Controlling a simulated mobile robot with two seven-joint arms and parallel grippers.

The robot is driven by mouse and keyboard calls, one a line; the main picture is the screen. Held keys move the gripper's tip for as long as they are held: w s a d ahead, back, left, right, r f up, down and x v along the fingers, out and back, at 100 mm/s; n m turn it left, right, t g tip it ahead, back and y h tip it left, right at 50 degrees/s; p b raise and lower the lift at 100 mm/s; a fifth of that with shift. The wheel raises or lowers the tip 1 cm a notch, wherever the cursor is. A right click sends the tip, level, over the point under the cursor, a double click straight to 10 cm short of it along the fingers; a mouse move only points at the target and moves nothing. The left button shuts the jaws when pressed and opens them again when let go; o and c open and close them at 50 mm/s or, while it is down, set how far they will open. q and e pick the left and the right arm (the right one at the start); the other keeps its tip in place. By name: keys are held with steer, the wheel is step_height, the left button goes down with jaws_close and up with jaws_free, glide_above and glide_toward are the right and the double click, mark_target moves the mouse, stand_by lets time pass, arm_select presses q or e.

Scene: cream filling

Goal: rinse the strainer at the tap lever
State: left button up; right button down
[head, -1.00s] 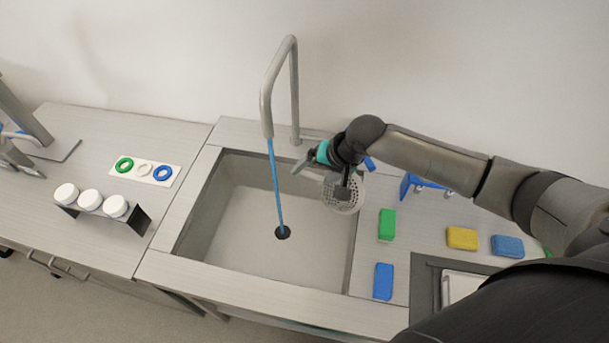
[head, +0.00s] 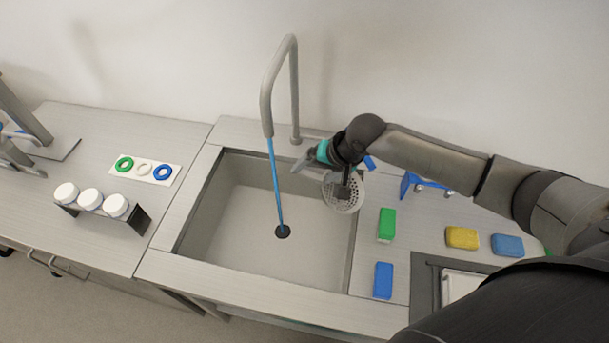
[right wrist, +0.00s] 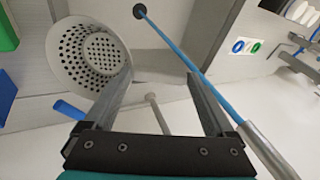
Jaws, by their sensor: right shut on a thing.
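The strainer (head: 345,206) is a pale perforated bowl over the right rim of the sink. It also shows at the upper left of the right wrist view (right wrist: 70,75). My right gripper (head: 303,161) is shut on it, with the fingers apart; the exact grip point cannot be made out. The grey tap (head: 267,105) curves over the sink, and a blue stream (head: 276,185) runs from its spout to the drain, left of the strainer. A short blue piece (right wrist: 68,109) beside the gripper may be the tap lever or a handle. My left gripper is out of view.
The sink basin (head: 235,245) is otherwise empty. Right of it lie green (head: 387,225), blue (head: 383,281) and yellow (head: 462,238) blocks. A blue rack (head: 406,186) stands behind them. White-lidded jars (head: 90,199) and coloured rings (head: 163,172) are on the left counter.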

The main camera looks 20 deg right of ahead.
steer(key=shift+r, duration=0.1)
steer(key=s+d+r, duration=0.2)
steer(key=s+r, duration=0.2)
steer(key=shift+d, duration=0.35)
steer(key=shift+s+f, duration=0.1)
stand_by(0.7)
